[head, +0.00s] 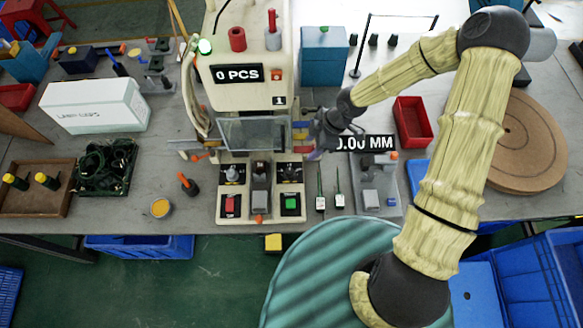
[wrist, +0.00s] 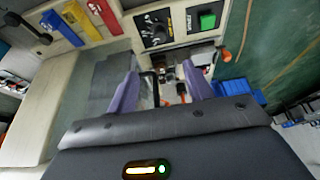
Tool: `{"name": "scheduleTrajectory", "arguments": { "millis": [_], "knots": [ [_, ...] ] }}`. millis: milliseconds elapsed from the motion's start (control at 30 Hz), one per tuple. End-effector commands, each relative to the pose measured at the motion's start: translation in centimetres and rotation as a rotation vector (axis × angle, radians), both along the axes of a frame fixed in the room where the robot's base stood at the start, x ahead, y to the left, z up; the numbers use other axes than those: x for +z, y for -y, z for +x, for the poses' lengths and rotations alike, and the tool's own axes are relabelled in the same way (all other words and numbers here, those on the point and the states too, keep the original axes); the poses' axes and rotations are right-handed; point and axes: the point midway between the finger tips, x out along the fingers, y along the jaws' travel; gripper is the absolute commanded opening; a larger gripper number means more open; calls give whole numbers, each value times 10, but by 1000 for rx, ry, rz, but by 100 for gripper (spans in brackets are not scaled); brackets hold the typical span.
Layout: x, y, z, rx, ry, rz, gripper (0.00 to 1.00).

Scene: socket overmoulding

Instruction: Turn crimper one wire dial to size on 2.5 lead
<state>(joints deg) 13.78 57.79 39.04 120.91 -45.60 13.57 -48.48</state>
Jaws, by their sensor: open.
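Crimper one is the cream machine (head: 252,48) marked 1, with a "0 PCS" display. Two dials sit on its front base: a left dial (head: 232,175) and a right dial (head: 290,172). The right dial, on a black plate, also shows in the wrist view (wrist: 154,30) beside the green button (wrist: 207,20). I cannot read its setting. Two leads with white tags, a left one (head: 320,202) and a right one (head: 339,201), stand right of the base; their tag text is unreadable. My gripper (wrist: 162,84) has two purple fingers apart, empty, beside the machine's right side, away from the dial.
A clear guard (head: 252,133) covers the crimper's front. Yellow, blue and red blocks (wrist: 76,18) are on the machine near my gripper. A small grey fixture (head: 372,185) stands right of the leads, under a "0.00 MM" display (head: 365,143). A red bin (head: 413,122) is further right.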

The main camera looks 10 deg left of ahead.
Motion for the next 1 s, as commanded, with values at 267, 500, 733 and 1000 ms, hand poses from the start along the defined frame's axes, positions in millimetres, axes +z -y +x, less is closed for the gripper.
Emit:
{"name": "scheduleTrajectory", "arguments": {
  "millis": [267, 500, 733, 1000],
  "knots": [
    [-36, -16, -5, 5, -3, -2, 51],
    [-72, -30, -9, 6, -2, -4, 51],
    [-106, -44, -12, 4, -2, -3, 51],
    [-140, -58, -15, 3, -2, -1, 51]
  ]
}}
